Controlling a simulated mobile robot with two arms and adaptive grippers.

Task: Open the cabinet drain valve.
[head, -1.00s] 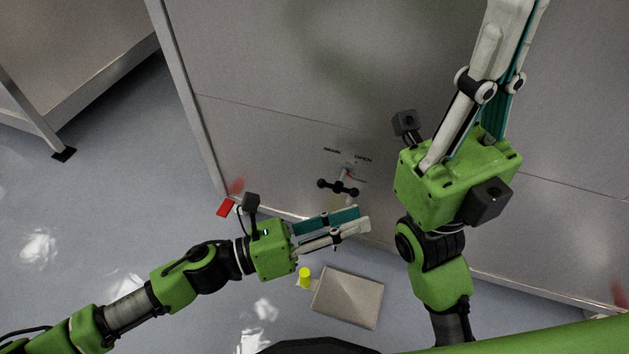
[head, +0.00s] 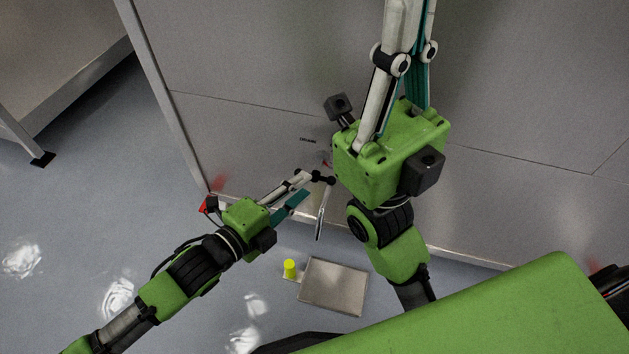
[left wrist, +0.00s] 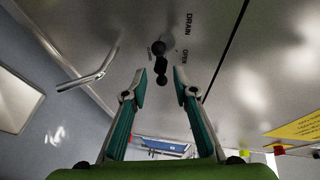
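The drain valve's black handle (head: 324,178), with rounded knobs, is on the grey cabinet's front panel. My right arm partly hides it in the head view. The left wrist view shows the handle (left wrist: 160,64) more fully, beside the words DRAIN and OPEN. My left gripper (head: 306,183) is open at the handle. In the left wrist view its fingertips (left wrist: 160,77) stand on either side of the handle's near knob, with visible gaps. My right gripper (head: 405,55) is raised in front of the panel; its fingertips are out of frame. A metal drain pipe (head: 320,216) hangs below the valve.
A flat grey tray-like box (head: 333,288) and a yellow cylinder (head: 290,268) are on the floor below the valve. Another metal cabinet or bench (head: 55,50) stands at the upper left. Floor at the left is open. A yellow sign (left wrist: 299,126) shows in the left wrist view.

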